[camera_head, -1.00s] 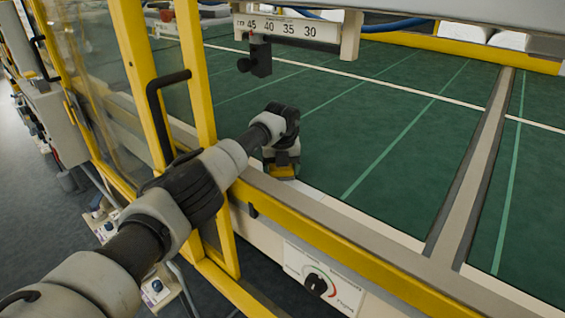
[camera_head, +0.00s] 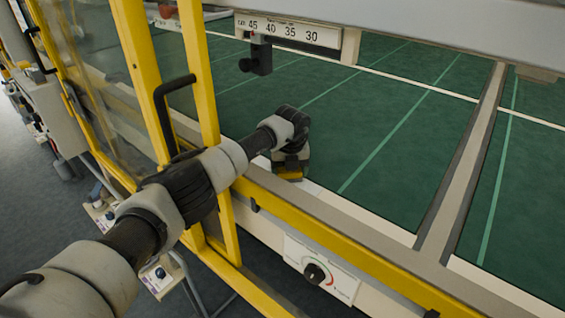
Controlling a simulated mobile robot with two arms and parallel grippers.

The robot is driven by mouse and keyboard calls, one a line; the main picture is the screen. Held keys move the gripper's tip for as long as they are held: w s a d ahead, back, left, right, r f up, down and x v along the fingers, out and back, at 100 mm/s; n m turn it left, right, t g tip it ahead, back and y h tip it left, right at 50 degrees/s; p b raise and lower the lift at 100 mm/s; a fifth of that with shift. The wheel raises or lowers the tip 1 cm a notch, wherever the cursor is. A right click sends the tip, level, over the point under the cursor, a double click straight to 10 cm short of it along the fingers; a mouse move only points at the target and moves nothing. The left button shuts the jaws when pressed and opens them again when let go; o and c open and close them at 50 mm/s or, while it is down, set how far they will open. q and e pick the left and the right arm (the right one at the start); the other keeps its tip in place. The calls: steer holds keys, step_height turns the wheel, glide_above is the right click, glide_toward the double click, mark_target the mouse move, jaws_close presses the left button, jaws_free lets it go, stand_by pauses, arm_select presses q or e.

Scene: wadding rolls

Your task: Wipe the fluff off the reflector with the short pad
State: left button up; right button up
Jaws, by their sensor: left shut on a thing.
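My left arm reaches in from the left through the yellow frame opening. My left gripper (camera_head: 290,165) points down just inside the machine's pale near ledge, beside the green bed. It is shut on a small yellowish pad (camera_head: 289,175), seen only in part below the fingers. I cannot tell whether the pad touches the surface under it. I cannot make out the reflector or any fluff; the gripper hides the spot below it. My right gripper is not in view.
A yellow post (camera_head: 200,75) and a black handle (camera_head: 161,115) stand close to my left arm. A black sensor (camera_head: 257,58) hangs under the number scale (camera_head: 290,31) beyond the gripper. A grey crossbar (camera_head: 465,170) spans the green bed (camera_head: 390,130) at right.

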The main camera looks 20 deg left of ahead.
arm_select(q)
steer(key=shift+s+d+f, duration=0.1)
steer(key=shift+d+f, duration=0.1)
steer(key=shift+d, duration=0.15)
steer(key=shift+r+p, duration=0.3)
steer(key=shift+r, duration=0.15)
steer(key=shift+w+r+p, duration=0.2)
steer(key=shift+r+p, duration=1.55)
steer(key=shift+r, duration=0.9)
steer(key=shift+r, duration=0.1)
steer(key=shift+r+p, duration=0.95)
steer(key=shift+r, duration=0.5)
steer(key=shift+f, duration=0.1)
steer(key=shift+w, duration=0.1)
